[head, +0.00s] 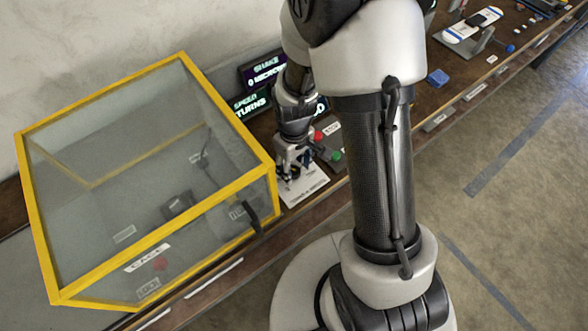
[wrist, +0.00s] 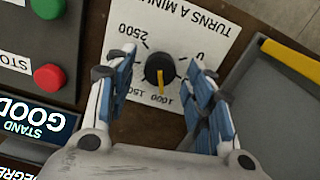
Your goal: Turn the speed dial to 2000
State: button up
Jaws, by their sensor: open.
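The speed dial (wrist: 161,69) is a round black knob with a yellow pointer, on a white scale card (wrist: 185,22) that reads upside down in the wrist view. The pointer aims down in the picture, near the mark that looks like 1000. The 2500 mark is at upper left and 0 at upper right; 2000 is not readable, probably behind a finger. My gripper (wrist: 158,66) is open, with one finger on each side of the dial; I cannot tell whether they touch it. In the head view my gripper (head: 291,168) is over the card (head: 307,192), with the dial hidden.
A yellow-framed clear cage (head: 150,190) stands close to the left of my gripper. A box with red and green buttons (wrist: 48,50) sits on the card's other side. Lit display screens (head: 252,104) stand behind.

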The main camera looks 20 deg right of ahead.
jog(key=shift+f, duration=0.55)
jog(key=shift+c, duration=0.5)
jog(key=c, duration=0.9)
